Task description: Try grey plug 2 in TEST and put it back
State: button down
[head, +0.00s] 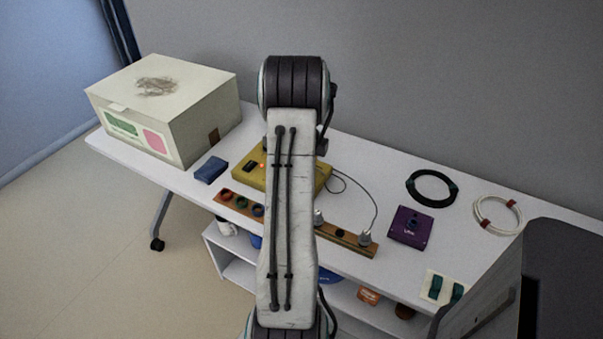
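A wooden strip (353,246) runs along the table's front, partly hidden behind my arm. At its right end stands a grey plug (365,239) with a thin dark cable. Another grey plug (319,217) shows at the arm's right edge, partly covered. I cannot tell which is grey plug 2. Between them is a dark round socket (340,233). The strip's left part has red, green and blue ringed sockets (242,203). A yellow box (322,178) with a lit orange lamp sits behind the strip, its middle hidden by my arm. No TEST label is readable. My gripper is not visible.
A large cream box (200,120) and a blue block (211,170) are at left. At right are a purple box (411,227), a black coil (431,204), a white coil (480,218) and a green-switch panel (435,286). A lower shelf (232,266) holds several items.

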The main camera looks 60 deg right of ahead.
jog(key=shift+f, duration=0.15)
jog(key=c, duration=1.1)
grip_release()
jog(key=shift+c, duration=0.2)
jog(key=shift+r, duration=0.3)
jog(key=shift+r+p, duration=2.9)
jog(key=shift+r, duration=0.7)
